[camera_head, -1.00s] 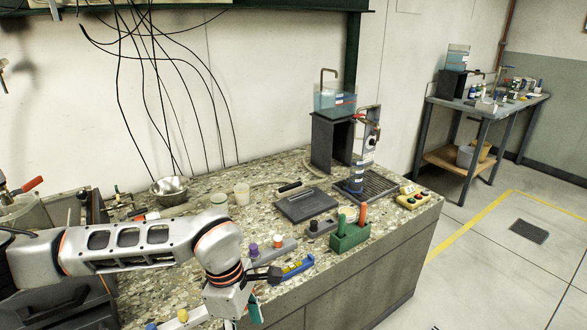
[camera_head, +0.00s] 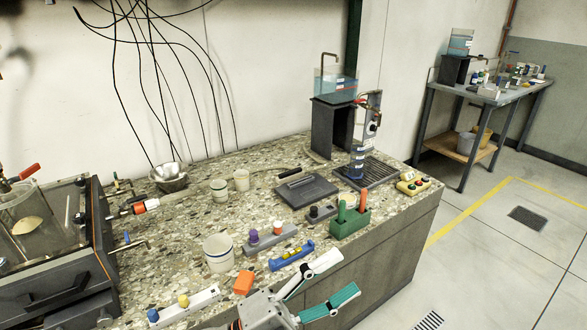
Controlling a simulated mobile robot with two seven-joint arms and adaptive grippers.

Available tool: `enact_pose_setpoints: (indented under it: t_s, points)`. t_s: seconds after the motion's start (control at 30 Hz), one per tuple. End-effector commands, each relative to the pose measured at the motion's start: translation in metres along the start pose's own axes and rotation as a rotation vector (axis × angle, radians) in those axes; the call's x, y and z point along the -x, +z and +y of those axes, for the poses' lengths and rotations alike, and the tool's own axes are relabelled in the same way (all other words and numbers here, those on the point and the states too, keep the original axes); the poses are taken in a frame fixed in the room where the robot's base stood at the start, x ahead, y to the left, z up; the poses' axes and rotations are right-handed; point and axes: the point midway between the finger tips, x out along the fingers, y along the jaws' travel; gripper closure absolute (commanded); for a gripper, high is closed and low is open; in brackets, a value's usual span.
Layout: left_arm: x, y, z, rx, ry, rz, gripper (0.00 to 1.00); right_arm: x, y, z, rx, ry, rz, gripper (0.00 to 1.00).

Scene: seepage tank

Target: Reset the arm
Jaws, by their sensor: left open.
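My left gripper (camera_head: 346,272) is at the bottom middle of the head view, at the front edge of the speckled stone counter (camera_head: 205,220). Its two fingers, with white and teal parts, are spread apart and nothing is between them. Behind the fingers lies a blue level-like tool (camera_head: 291,256) on the counter. An orange block (camera_head: 244,283) is just left of the gripper body. Most of my left arm is below the picture. My right gripper is not in view.
A seepage tank (camera_head: 48,240) stands at the left. A white cup (camera_head: 218,253), a metal bowl (camera_head: 168,177) and a green holder with tools (camera_head: 350,222) stand on the counter. A water tank (camera_head: 335,82) is at the back. Open floor lies to the right.

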Motion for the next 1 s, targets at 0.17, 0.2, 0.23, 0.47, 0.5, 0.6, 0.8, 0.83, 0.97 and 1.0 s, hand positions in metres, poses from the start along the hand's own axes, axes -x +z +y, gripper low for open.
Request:
enact_pose_setpoints:
  t_s: [0.17, 0.2, 0.23, 0.47, 0.5, 0.6, 0.8, 0.83, 0.97, 1.0]
  points:
    - [0.078, 0.075, 0.042, 0.369, -0.028, -0.427, 0.35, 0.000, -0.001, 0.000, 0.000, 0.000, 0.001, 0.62]
    - [0.100, 0.087, 0.054, 0.443, -0.031, -0.515, 0.35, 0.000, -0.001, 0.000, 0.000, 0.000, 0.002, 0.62]
    - [0.117, 0.094, 0.064, 0.498, -0.033, -0.577, 0.35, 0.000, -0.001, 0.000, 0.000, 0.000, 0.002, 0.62]
    - [0.254, 0.110, 0.142, 0.859, -0.037, -1.009, 0.35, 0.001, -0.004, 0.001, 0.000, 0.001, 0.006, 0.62]
    - [0.277, 0.106, 0.155, 0.912, -0.036, -1.075, 0.35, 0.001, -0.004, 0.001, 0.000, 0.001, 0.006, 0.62]
    - [0.328, 0.092, 0.182, 1.029, -0.036, -1.220, 0.35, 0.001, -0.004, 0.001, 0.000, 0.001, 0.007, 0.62]
    - [0.390, 0.065, 0.211, 1.166, -0.037, -1.394, 0.35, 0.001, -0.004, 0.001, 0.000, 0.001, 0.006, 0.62]
    - [0.395, 0.063, 0.213, 1.176, -0.037, -1.407, 0.35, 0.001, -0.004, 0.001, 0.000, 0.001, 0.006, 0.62]
    - [0.403, 0.058, 0.216, 1.196, -0.038, -1.430, 0.35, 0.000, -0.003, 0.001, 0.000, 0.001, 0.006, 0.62]
    - [0.403, 0.058, 0.216, 1.196, -0.038, -1.431, 0.35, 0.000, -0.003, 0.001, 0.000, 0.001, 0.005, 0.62]
